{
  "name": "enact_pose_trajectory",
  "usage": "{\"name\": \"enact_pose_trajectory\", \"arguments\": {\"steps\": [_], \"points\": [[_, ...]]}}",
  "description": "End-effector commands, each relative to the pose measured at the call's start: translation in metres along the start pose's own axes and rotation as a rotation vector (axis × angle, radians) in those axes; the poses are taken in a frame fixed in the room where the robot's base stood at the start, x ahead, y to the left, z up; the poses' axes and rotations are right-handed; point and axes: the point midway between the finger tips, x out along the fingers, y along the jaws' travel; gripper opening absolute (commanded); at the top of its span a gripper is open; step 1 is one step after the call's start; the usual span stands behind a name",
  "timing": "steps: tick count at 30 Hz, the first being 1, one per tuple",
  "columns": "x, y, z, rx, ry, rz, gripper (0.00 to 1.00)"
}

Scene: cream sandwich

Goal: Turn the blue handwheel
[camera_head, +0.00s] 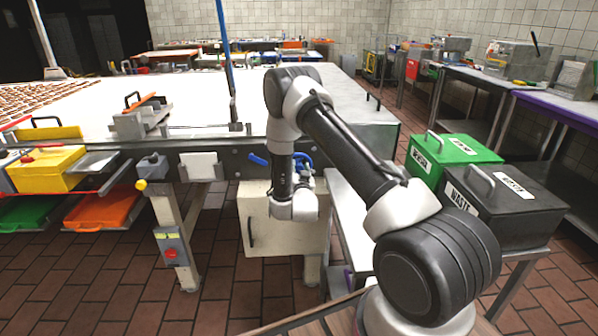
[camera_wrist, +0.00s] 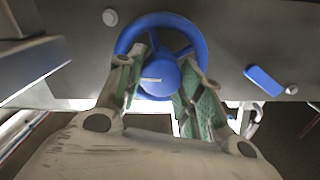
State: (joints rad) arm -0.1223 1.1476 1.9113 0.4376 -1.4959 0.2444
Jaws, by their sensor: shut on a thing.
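The blue handwheel (camera_wrist: 158,21) fills the upper middle of the wrist view, mounted on a grey metal face. It has a round rim, spokes and a hub. My gripper (camera_wrist: 165,74) reaches to it with one green-padded finger on each side of the hub, shut on the wheel. Exactly which parts of the wheel the pads touch is hard to tell. In the head view, a little of the blue handwheel (camera_head: 304,159) shows at the table's front edge, mostly hidden by my arm.
A blue lever (camera_wrist: 263,80) sits right of the wheel on the same face. A cream cabinet (camera_head: 258,222) stands under the long table (camera_head: 345,95). A green bin (camera_head: 452,153) and a black waste bin (camera_head: 505,205) stand at the right. Brick floor is free at the lower left.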

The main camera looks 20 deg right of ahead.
Motion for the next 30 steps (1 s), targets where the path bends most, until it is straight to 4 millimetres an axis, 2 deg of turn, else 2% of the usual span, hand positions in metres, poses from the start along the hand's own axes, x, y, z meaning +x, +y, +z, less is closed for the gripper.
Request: {"name": "enact_pose_trajectory", "arguments": {"steps": [13, 30], "points": [[-0.0003, 0.0011, 0.0005, 0.231, -0.001, 0.0, 0.13], [-0.0004, 0.0014, 0.0006, 0.267, -0.001, 0.001, 0.13]]}}
